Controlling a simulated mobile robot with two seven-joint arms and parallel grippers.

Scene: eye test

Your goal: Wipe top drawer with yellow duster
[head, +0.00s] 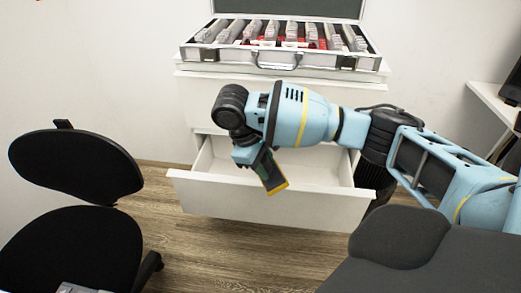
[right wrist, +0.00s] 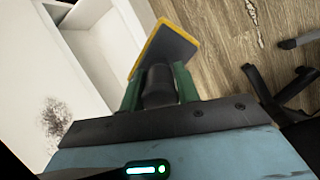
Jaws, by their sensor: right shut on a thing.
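My right gripper (head: 257,160) is shut on the duster (head: 271,174), a flat dark pad with a yellow edge. It holds the duster tilted above the open drawer (head: 270,207) of the white cabinet. In the right wrist view, the gripper (right wrist: 158,80) grips the duster's dark handle, and the pad (right wrist: 168,48) sticks out beyond the green fingers. A dark speckled smudge (right wrist: 55,117) lies on a white panel at left there, apart from the duster; I cannot tell which panel. A closed drawer front (head: 200,100) is above the open drawer. My left gripper is not in view.
An open silver case (head: 280,58) with several grey items stands on the cabinet. A black chair (head: 75,165) is at left. A dark grey seat (head: 400,237) is at lower right, near my right arm. Wooden floor (head: 225,255) shows between the seats.

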